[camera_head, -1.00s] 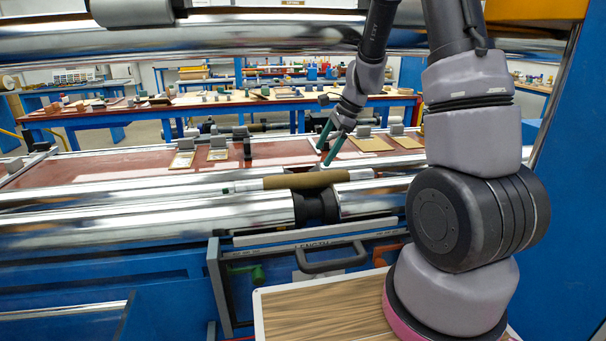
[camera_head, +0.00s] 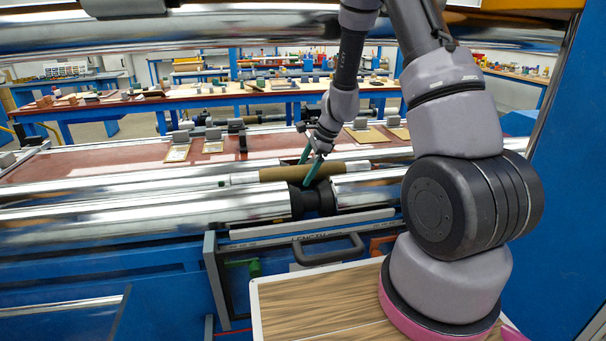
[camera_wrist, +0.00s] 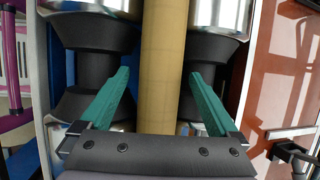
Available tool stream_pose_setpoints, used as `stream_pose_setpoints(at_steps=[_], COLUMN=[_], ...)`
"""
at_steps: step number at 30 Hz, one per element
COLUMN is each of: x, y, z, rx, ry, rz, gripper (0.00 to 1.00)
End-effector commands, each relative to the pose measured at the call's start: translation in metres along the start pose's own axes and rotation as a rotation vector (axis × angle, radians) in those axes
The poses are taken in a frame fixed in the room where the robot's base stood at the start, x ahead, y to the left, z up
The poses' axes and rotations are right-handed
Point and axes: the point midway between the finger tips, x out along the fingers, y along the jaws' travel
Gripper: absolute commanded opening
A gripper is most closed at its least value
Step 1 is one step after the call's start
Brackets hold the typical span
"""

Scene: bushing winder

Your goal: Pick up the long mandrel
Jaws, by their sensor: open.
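The long mandrel is a brown tube with pale metal ends. In the head view the mandrel (camera_head: 278,173) lies level on the shiny rollers, over the black hub gap. In the wrist view the mandrel (camera_wrist: 163,65) runs from the top edge down between the two green fingers. My gripper (camera_head: 308,170) is at the mandrel's middle in the head view, fingers pointing down. In the wrist view my gripper (camera_wrist: 160,80) is open, one finger on each side of the tube with a gap beside each. The tube's lower part is hidden behind the gripper body.
Chrome rollers (camera_head: 150,216) lie under and in front of the mandrel. A black hub (camera_head: 318,200) sits between roller sections. A red-brown table (camera_head: 90,162) with small blocks and plates lies behind. A wood-topped surface (camera_head: 320,300) is in front. A large chrome roller (camera_head: 250,30) spans overhead.

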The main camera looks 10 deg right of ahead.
Motion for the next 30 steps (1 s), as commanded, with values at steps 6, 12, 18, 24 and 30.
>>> stream_pose_setpoints(at_steps=[6,12,18,24,30], x=[0.001,0.001,0.0,-0.001,-0.009], y=[0.0,0.0,-0.001,-0.001,-0.004], z=[0.0,0.0,0.001,0.001,0.005], rx=[0.0,0.0,0.0,-0.001,-0.002], ry=[0.0,0.0,-0.001,-0.001,-0.002], rz=[0.0,0.0,-0.002,-0.002,-0.004], gripper=[0.96,0.2,0.0,0.0,0.0])
